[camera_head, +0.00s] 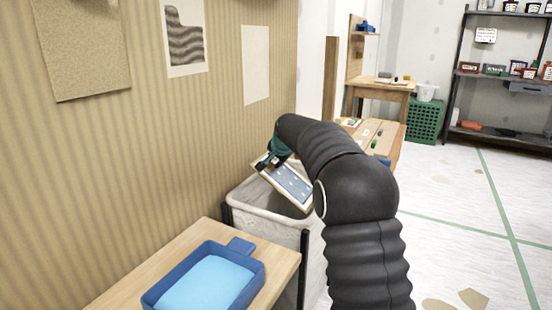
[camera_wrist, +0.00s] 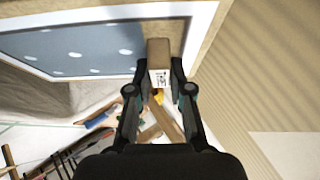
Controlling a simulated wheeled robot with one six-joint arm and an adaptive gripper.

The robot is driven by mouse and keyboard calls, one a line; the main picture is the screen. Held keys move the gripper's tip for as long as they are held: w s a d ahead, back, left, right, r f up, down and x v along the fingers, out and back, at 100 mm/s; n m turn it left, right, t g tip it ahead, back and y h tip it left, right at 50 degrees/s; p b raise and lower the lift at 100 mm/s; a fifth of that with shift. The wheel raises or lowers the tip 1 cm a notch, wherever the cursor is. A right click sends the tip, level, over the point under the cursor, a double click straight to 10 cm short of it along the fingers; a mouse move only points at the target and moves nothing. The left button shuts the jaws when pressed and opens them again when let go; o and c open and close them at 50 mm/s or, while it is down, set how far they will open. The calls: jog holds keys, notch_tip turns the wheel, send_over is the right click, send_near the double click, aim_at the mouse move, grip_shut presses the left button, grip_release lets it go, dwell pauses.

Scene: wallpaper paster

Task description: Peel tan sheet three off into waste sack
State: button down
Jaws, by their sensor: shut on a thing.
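My gripper (camera_head: 270,160) is shut on a tan block or tab (camera_wrist: 158,55) with a small printed label, at the edge of a sheet. The sheet (camera_head: 290,183) has a blue-grey face with pale spots and a tan border; it also shows in the wrist view (camera_wrist: 75,48). It hangs tilted over the mouth of the waste sack (camera_head: 268,225), a pale sack in a dark-posted frame beside the wall. I cannot tell whether this is tan sheet three. A speckled tan sheet (camera_head: 82,45) is on the wall at upper left.
A wavy-patterned sheet (camera_head: 186,38) and a plain pale sheet (camera_head: 256,65) are on the ribbed wall. A blue tray (camera_head: 205,280) with light blue contents sits on a wooden table (camera_head: 130,290) near the sack. The floor at right is mostly open.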

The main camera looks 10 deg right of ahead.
jog(key=shift+f, duration=0.25)
jog(key=c, duration=1)
grip_release()
jog(key=v, duration=1.2)
